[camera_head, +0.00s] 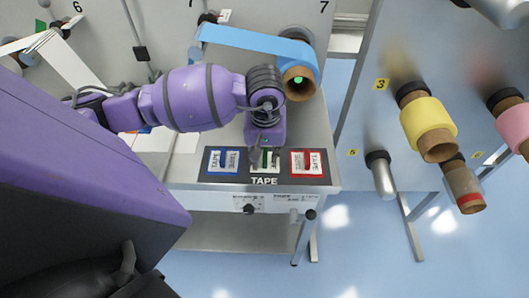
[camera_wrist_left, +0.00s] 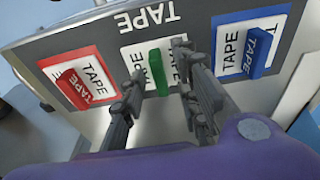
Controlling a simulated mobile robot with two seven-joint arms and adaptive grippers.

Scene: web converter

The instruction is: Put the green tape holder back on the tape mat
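The dark tape mat (camera_head: 214,179) lies at the front edge of the grey table, with blue, white-green and red places side by side. The green tape holder (camera_wrist_left: 158,76) stands on the middle white place of the mat, seen in the left wrist view. My left gripper (camera_wrist_left: 159,55) is open, pointing down, with one finger on each side of the green holder and gaps visible. In the head view the left gripper (camera_head: 265,154) hides most of it. The blue holder (camera_wrist_left: 259,56) and the red holder (camera_wrist_left: 74,89) sit on their own places. My right gripper is not in view.
A blue web (camera_head: 255,42) runs to a cardboard-core roll (camera_head: 299,84) just above my left wrist. A yellow roll (camera_head: 428,122) and other spindles stick out from the panel on the right. Open floor (camera_head: 365,265) lies in front of the table.

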